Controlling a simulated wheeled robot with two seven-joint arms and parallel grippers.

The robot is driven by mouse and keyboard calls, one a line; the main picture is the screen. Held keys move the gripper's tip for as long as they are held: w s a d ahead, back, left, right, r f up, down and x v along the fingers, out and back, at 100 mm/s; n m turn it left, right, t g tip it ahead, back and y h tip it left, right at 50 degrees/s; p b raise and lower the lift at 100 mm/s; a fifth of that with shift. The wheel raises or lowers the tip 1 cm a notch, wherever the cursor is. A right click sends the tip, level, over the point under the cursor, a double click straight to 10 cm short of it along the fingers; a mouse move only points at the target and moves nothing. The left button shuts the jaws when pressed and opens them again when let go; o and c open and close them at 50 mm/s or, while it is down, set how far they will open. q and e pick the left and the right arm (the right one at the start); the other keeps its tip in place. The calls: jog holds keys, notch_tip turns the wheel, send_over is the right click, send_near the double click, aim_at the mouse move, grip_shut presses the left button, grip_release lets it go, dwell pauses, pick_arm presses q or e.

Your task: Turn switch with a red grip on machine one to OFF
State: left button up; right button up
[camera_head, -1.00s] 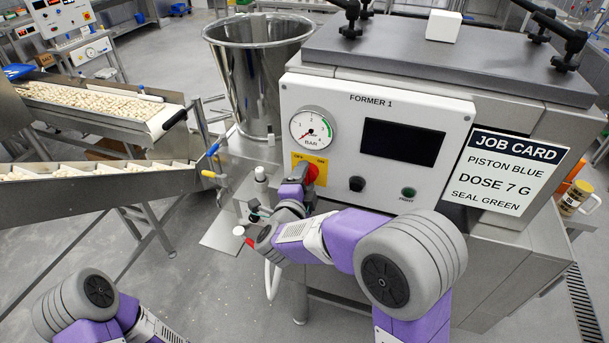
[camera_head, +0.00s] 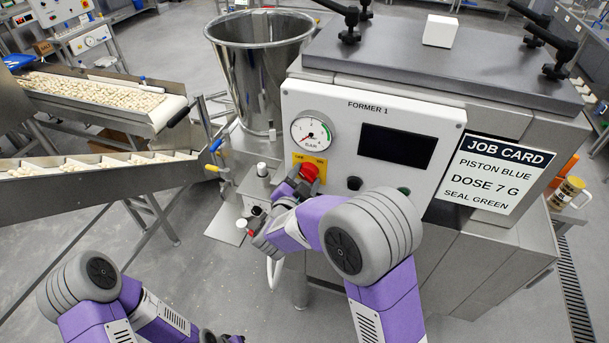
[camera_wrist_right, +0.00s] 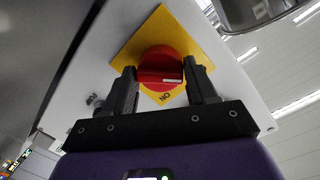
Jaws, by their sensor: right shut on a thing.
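The switch with a red grip (camera_head: 310,171) sits on a yellow plate (camera_head: 298,159) on the front panel of machine one, marked FORMER 1, below the dial. In the right wrist view, the red grip (camera_wrist_right: 160,62) is between the two dark fingers of my right gripper (camera_wrist_right: 161,78), which is shut on it. The letters ON show upside down on the yellow plate below the grip there. A white mark lies along the grip's bar; I cannot tell which setting it points to. My right gripper (camera_head: 291,184) is partly hidden by its wrist in the head view. My left gripper's fingers are out of view.
A pressure dial (camera_head: 311,133), a dark screen (camera_head: 396,145) and a black knob (camera_head: 354,183) are on the same panel. A job card (camera_head: 494,175) is at the right. A steel hopper (camera_head: 262,75) and conveyors (camera_head: 100,180) stand at the left.

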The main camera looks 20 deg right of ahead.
jog(key=shift+r, duration=0.1)
dwell(0.4)
jog(key=o, duration=1)
jog(key=shift+o, duration=0.2)
jog(key=shift+a, duration=0.1)
jog(key=f+b+v, duration=0.1)
jog(key=v, duration=0.6)
jog(key=shift+s+a+r, duration=0.15)
jog(key=shift+s+r, duration=0.05)
jog(key=shift+r, duration=0.25)
